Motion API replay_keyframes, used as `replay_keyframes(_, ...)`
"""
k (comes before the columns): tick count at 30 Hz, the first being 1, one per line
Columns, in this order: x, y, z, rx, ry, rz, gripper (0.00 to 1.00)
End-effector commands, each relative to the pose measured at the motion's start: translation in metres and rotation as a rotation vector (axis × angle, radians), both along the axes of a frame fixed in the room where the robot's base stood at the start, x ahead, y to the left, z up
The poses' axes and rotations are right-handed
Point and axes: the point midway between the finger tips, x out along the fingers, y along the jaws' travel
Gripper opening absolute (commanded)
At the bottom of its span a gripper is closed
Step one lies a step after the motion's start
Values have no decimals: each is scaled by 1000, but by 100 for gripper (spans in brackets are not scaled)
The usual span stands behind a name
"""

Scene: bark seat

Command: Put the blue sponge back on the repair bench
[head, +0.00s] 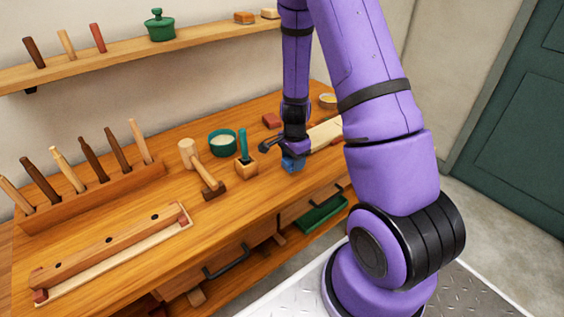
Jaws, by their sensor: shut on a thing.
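The blue sponge (292,164) is a small blue block at the lower end of my arm, over the front part of the wooden repair bench (235,203). My gripper (291,151) points down and is shut on the sponge, with its fingers over the sponge's top. The sponge is on or very close to the bench top; I cannot tell whether it touches. My purple arm hides part of the bench's right side.
A small wooden block holding a green-handled tool (243,152), a green bowl (222,143) and a mallet (203,169) stand left of the sponge. A reddish block (271,120) lies behind it. A pale board (325,134) lies to the right. Bare bench lies front-left.

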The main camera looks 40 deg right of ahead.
Motion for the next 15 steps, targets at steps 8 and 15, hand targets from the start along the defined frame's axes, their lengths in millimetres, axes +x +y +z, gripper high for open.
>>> replay_keyframes(8,41,4,-4,0,0,0,25)
replay_keyframes(15,53,6,-9,0,2,0,25)
